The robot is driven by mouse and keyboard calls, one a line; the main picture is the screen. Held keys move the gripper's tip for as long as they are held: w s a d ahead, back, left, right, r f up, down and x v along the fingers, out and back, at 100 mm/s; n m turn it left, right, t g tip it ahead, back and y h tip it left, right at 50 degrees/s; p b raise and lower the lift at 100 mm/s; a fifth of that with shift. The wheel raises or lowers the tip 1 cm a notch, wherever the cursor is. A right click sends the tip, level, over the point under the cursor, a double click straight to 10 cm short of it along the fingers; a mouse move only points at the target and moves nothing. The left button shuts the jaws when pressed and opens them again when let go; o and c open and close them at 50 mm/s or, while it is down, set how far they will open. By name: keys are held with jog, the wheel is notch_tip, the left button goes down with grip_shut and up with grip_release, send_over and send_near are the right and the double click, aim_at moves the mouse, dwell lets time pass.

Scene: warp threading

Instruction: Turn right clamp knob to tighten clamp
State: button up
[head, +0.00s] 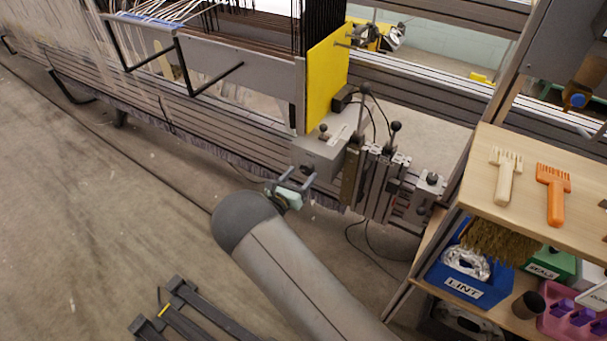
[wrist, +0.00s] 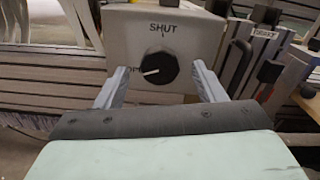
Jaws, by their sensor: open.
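The clamp knob (wrist: 159,70) is a round black dial on the front face of a grey clamp box (wrist: 193,28). Its white pointer mark points left, towards a partly covered label, while "SHUT" is printed above it. In the head view the knob (head: 307,169) shows small on the grey box (head: 322,152), below the yellow panel. My gripper (wrist: 160,68) is open, with one finger to the left and one to the right of the knob. Gaps show between the fingers and the knob. My gripper (head: 293,187) is in front of the box in the head view.
The yellow panel (head: 328,80) rises behind the box. Black-knobbed levers (head: 395,127) and metal rails stand to its right. A wooden shelf (head: 520,215) with combs is farther right. A dark frame (head: 180,310) lies on the floor. Open floor is at left.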

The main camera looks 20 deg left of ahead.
jog(key=shift+x, duration=1.25)
jog(key=c, duration=1)
jog(key=shift+o, duration=0.2)
